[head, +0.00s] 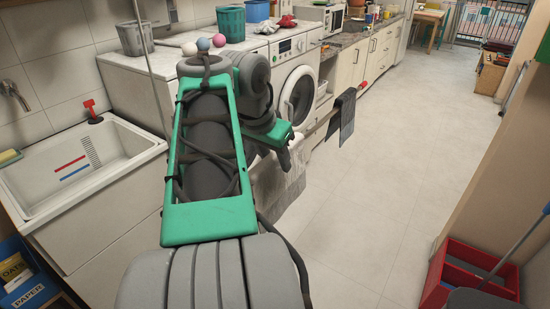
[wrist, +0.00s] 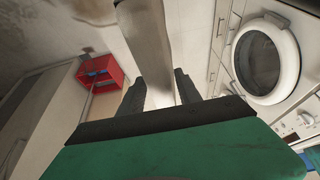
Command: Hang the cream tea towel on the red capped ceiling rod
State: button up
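The cream tea towel (head: 279,186) hangs below my gripper in the head view, pale with faint stripes; its top is hidden behind the arm. The ceiling rod (head: 326,116) slopes out past my gripper to a red cap (head: 363,85); its near part is hidden. My gripper (head: 291,144) is at the rod's near part, above the towel. In the wrist view, the fingers of my gripper (wrist: 160,86) stand apart with a pale strip (wrist: 151,52) running between them. I cannot tell whether they touch it.
A dark towel (head: 347,113) hangs on the rod close to the cap. A red crate (head: 470,273) stands at lower right. The middle floor (head: 380,180) is clear.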

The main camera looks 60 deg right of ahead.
jog(key=shift+o, duration=1.3)
jog(key=p+v, duration=0.4)
jog(key=v, duration=0.4)
jog(key=shift+d, duration=0.1)
